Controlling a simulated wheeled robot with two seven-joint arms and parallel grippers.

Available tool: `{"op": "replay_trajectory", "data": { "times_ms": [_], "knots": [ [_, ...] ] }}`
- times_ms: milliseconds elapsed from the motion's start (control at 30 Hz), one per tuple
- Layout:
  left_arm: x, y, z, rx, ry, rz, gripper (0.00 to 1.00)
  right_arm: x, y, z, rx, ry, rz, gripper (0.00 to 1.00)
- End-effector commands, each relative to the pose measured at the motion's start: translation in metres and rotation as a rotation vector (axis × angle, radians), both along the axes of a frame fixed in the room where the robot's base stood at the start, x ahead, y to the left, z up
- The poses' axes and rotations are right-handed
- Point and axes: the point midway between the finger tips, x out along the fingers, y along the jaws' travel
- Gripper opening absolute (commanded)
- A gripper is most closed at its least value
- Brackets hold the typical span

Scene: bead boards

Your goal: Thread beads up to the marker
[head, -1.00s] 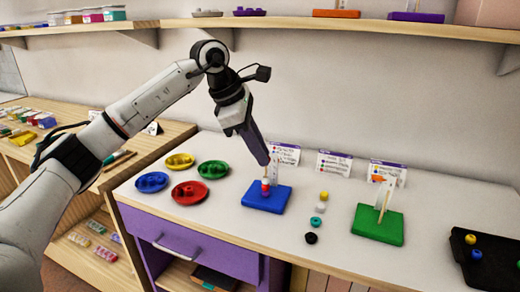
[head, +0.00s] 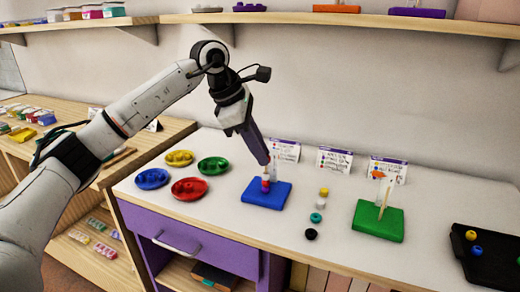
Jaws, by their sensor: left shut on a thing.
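The blue bead board (head: 280,197) stands on the white table with an upright peg. A red bead (head: 265,186) sits low on that peg, with something pale just above it. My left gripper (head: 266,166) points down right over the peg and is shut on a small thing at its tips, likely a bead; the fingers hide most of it. The green board (head: 377,222) has a bare-looking peg with an orange marker (head: 379,175) near its top. Loose yellow (head: 324,192), white (head: 320,205), teal (head: 316,217) and black (head: 311,234) beads lie between the boards. My right gripper is out of view.
Yellow (head: 179,158), blue (head: 153,179), green (head: 213,166) and red (head: 189,189) dishes lie left of the blue board. Printed cards (head: 334,160) stand behind the boards. A black tray (head: 460,240) with beads is at the right. A shelf (head: 330,25) runs above.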

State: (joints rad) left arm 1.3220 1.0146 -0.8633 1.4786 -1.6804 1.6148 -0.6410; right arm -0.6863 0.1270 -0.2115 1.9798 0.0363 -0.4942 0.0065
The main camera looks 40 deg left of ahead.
Motion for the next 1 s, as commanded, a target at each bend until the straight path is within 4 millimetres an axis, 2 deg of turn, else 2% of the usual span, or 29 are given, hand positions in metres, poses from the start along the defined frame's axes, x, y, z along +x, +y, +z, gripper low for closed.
{"op": "replay_trajectory", "data": {
  "times_ms": [500,800,833,933,1000],
  "knots": [
    [0.000,0.000,-0.016,0.000,-0.001,0.000,0.00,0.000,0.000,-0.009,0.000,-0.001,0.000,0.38],
    [0.000,0.000,-0.017,0.000,-0.001,0.000,0.00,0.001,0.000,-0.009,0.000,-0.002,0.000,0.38],
    [0.000,0.000,-0.017,0.000,-0.001,0.000,0.18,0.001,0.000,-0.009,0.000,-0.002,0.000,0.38],
    [0.000,0.000,-0.017,0.000,-0.001,0.000,0.35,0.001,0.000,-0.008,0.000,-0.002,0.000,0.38],
    [0.000,0.000,-0.017,0.000,0.000,0.000,0.38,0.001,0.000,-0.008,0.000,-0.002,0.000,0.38]
  ]
}}
